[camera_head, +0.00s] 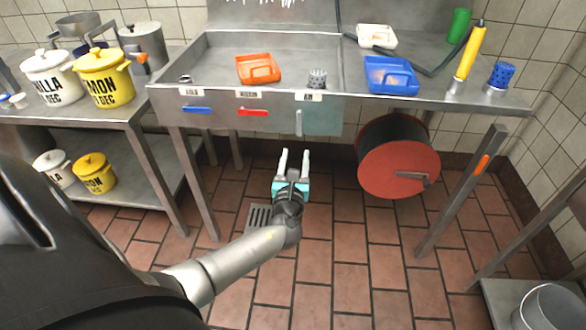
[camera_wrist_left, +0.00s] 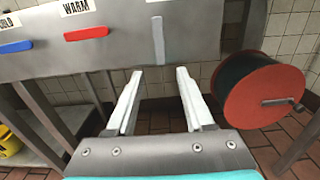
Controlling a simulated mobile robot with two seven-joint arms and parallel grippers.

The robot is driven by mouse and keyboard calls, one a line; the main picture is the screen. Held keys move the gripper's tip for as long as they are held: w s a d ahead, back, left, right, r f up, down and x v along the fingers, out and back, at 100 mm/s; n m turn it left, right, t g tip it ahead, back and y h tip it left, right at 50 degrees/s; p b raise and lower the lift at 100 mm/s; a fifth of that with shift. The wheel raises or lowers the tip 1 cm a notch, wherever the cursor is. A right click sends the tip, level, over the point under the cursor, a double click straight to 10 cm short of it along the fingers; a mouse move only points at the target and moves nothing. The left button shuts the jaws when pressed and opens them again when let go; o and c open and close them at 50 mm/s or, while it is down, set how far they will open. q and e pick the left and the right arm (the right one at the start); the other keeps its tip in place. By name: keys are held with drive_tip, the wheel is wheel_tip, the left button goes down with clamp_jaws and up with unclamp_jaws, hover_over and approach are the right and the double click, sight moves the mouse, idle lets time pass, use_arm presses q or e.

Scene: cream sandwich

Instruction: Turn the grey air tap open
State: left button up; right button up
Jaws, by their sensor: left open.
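The grey air tap (camera_head: 299,123) is a thin handle that hangs upright on the steel front panel of the sink, below the label "AIR". It also shows in the left wrist view (camera_wrist_left: 158,40), straight ahead between the fingers and above their tips. My left gripper (camera_head: 294,154) is open and empty, below and in front of the tap, not touching it. Its two pale fingers (camera_wrist_left: 160,76) point toward the panel. My right gripper is not in view.
A blue lever (camera_head: 197,109) and a red lever (camera_head: 252,112) lie level on the same panel, left of the tap. A red-faced reel (camera_head: 398,168) hangs under the counter to the right.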

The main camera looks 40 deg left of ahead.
use_arm(q)
drive_tip(key=p+v, duration=0.1)
drive_tip(key=v, duration=0.4)
drive_tip(key=shift+s, duration=0.15)
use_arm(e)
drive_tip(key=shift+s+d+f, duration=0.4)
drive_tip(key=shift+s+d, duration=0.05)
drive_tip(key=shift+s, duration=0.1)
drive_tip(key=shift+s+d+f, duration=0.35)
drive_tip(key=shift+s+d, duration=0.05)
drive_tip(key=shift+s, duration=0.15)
